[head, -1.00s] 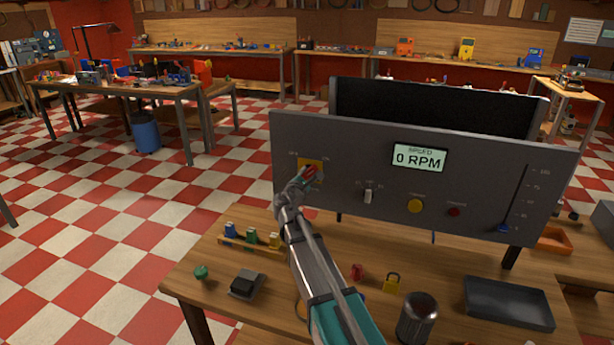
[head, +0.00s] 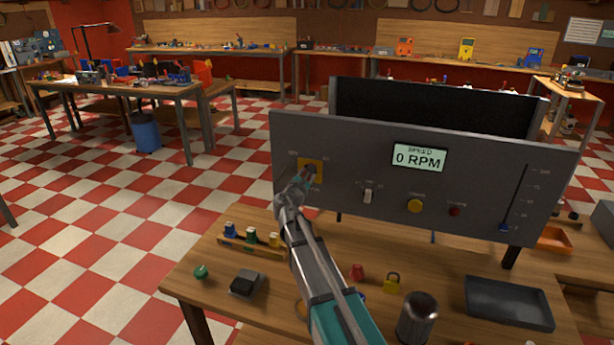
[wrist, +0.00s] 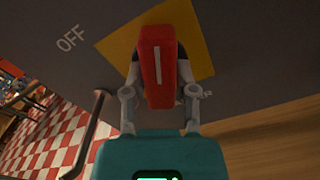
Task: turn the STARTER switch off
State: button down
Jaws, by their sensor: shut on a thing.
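A red rotary handle (wrist: 158,68) with a white line stands on a yellow square plate (wrist: 204,55) on the grey panel (head: 345,150). In the wrist view the word OFF is to the left of the plate, and the handle's line is at a slant to the plate's edges. My gripper (head: 306,177) is shut on the handle, one finger on each side. In the head view the gripper hides most of it. A small white toggle (head: 368,195) is to the right on the panel. The small labels are too blurred to tell which control is STARTER.
The display (head: 419,158) reads 0 RPM. A yellow button (head: 415,206), a red lamp or button (head: 454,211) and a blue slider knob (head: 503,227) are farther right.

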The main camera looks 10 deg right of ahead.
jog(key=n, duration=0.7)
jog(key=shift+d, duration=0.15)
jog(key=n, duration=0.7)
jog(key=shift+s, duration=0.1)
jog(key=shift+c, duration=2)
grip_release()
jog(key=shift+s, duration=0.1)
jog(key=v, duration=1.1)
jog(key=shift+s+a, duration=0.3)
jog(key=shift+d+f, duration=0.1)
